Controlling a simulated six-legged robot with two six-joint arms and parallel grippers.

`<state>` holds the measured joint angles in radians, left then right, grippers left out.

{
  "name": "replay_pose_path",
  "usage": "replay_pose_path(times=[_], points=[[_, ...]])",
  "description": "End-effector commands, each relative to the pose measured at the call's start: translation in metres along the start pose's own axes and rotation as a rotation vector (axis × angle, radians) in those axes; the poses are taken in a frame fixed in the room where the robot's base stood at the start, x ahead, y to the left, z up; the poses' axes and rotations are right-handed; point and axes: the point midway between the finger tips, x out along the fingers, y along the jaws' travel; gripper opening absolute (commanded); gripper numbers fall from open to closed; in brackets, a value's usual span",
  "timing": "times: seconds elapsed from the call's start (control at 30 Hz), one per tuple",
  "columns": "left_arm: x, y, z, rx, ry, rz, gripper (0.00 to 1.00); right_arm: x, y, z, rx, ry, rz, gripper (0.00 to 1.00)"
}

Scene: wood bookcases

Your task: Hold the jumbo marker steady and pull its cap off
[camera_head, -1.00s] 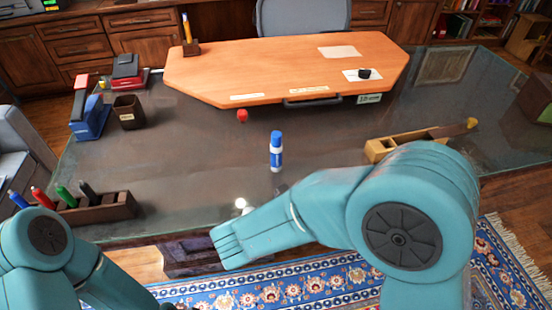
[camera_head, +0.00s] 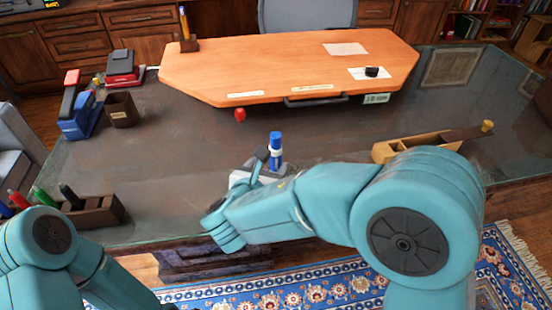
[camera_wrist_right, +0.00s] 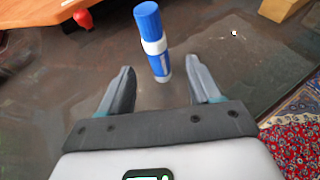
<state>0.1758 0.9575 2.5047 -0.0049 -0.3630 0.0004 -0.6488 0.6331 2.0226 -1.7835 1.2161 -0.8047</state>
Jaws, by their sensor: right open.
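The jumbo marker (camera_head: 276,140) stands upright on the dark desk top, with a blue cap, a white band and a blue and white body. In the right wrist view the marker (camera_wrist_right: 153,42) rises between and just ahead of the fingertips of my right gripper (camera_wrist_right: 160,66). That gripper is open, with a gap on both sides of the marker. In the head view my right gripper (camera_head: 268,162) is beside the marker and hides its lower part. My left arm is at the lower left; its gripper is out of the picture.
A dark pen rack (camera_head: 95,211) with several markers stands at the left. A red knob (camera_head: 240,115) sits before the orange board (camera_head: 290,65). A wooden box (camera_head: 420,146) lies at the right. The desk around the marker is clear.

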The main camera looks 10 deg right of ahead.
Motion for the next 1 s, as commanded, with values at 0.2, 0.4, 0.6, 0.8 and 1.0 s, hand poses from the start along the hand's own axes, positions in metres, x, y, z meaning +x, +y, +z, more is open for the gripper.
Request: replay_pose_path(times=[0.2,0.4,0.6,0.8,1.0], points=[[0.002,-0.001,0.0,0.0,0.0,0.0,0.61,0.039,-0.001,0.0,0.001,0.0,-0.002,0.63],[0.002,-0.001,0.0,0.0,0.0,0.0,0.61,0.056,0.001,0.0,0.0,0.001,-0.002,0.63],[0.003,-0.001,0.0,0.0,0.0,0.0,0.61,0.089,0.004,-0.001,0.001,0.002,-0.003,0.63],[0.003,-0.001,0.0,0.0,0.0,0.0,0.61,0.101,0.005,0.001,0.0,0.0,0.0,0.63],[0.003,-0.001,0.0,0.0,0.0,0.0,0.61,0.101,0.005,0.001,0.0,0.0,0.0,0.47]])
